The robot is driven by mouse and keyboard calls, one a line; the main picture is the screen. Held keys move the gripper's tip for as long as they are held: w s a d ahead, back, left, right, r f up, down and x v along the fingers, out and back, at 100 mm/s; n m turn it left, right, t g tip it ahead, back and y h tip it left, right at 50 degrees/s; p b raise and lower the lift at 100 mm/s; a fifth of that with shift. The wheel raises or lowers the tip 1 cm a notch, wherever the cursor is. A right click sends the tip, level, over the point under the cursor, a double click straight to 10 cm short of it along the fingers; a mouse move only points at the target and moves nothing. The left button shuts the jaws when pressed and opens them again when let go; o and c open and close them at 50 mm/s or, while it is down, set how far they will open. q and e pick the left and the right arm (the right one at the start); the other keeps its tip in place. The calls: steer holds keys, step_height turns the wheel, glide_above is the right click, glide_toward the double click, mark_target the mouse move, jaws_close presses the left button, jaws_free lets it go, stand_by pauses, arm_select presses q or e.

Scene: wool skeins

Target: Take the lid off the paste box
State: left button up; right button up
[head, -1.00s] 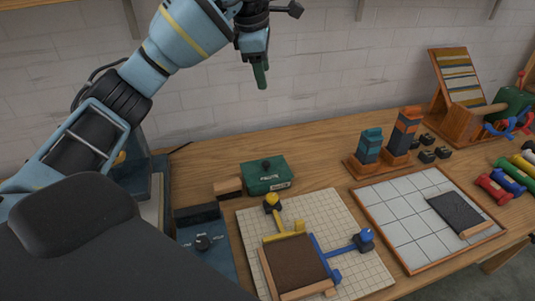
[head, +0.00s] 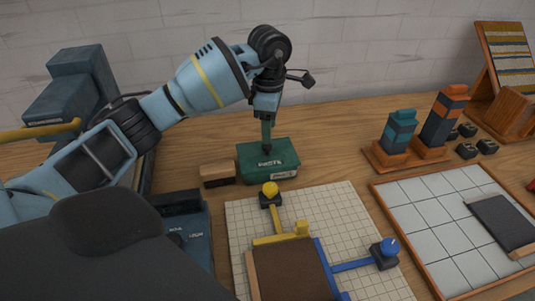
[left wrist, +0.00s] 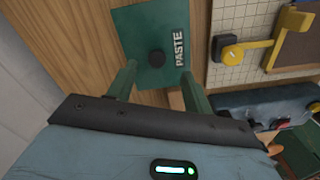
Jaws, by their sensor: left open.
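The paste box (head: 250,171) is a green box with a white label on its front, standing on the wooden table behind the gridded board. Its green lid (head: 285,153) is on top, marked PASTE. My left gripper (head: 267,145) points down over the lid. The fingertips' exact height above the lid is unclear. My right gripper is not seen.
A small wooden block (head: 218,174) stands close left of the box. The gridded board (head: 350,215) with yellow and blue slides lies in front. A dark blue unit (head: 195,235) is at front left. The table behind the box is clear.

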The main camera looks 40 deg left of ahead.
mark_target(267, 150)
arm_select(q)
steer(key=shift+w+f, duration=0.1)
steer(key=shift+f, duration=0.4)
steer(key=shift+a+f, duration=0.15)
steer(key=shift+f, duration=1.15)
steer(key=shift+a+f, duration=0.15)
steer(key=shift+f, duration=1.15)
steer(key=c, duration=1.1)
steer(key=shift+r, duration=0.15)
